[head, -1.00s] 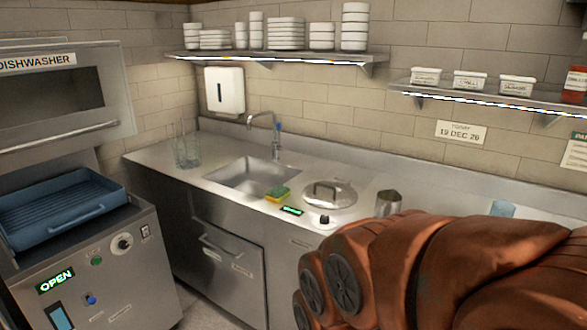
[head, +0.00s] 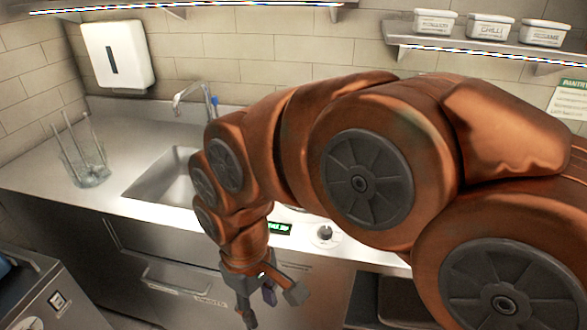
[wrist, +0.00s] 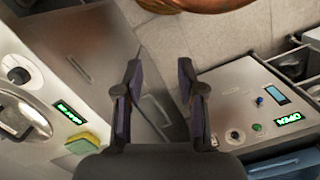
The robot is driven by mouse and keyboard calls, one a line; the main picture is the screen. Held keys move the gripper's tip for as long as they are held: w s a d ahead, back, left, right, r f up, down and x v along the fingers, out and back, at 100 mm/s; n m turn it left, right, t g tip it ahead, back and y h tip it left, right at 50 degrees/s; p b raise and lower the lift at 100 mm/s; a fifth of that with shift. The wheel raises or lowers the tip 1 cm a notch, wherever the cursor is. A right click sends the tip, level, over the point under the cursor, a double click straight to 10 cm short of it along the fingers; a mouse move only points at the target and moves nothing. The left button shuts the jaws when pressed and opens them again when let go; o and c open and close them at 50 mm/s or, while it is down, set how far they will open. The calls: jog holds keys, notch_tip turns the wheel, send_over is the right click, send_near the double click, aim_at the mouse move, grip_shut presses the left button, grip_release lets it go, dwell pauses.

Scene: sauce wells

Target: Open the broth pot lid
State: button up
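The broth pot lid (wrist: 14,122), a round metal lid with a bar handle, shows cut off at the left edge of the wrist view. It lies at the counter, beside a black knob and a green-lit display. In the head view my arm hides nearly all of it. My gripper (head: 271,302) points down in front of the counter's front face, apart from the lid. In the wrist view the gripper (wrist: 159,78) has its two dark fingers spread with nothing between them.
A yellow-green sponge (wrist: 82,143) lies by the display. The sink (head: 165,182) and a glass container (head: 84,165) are to the left on the counter. The dishwasher panel (wrist: 255,105) faces the gripper's right side. A shelf with labelled tubs (head: 490,27) hangs above.

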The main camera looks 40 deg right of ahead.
jog(key=w+d+r+n+t+p, duration=0.1)
jog(key=w+d+r+n, duration=0.15)
jog(key=w+d, duration=0.6)
jog(key=w+d+r+n+t+p, duration=0.15)
jog(key=w+d+r, duration=0.3)
jog(key=w, duration=0.75)
jog(key=w+d+f+n+h, duration=0.1)
jog(key=w+d+f, duration=0.1)
jog(key=d, duration=0.9)
jog(key=w+d+f+h, duration=0.1)
jog(key=w+d+f, duration=0.15)
jog(key=d, duration=0.85)
jog(key=x, duration=0.2)
jog(key=p+x, duration=0.1)
jog(key=x, duration=0.2)
jog(key=p+x, duration=0.1)
jog(key=x, duration=0.1)
jog(key=shift+s+a+f, duration=0.15)
jog(key=shift+s+f, duration=0.2)
jog(key=shift+s, duration=0.05)
grip_shut()
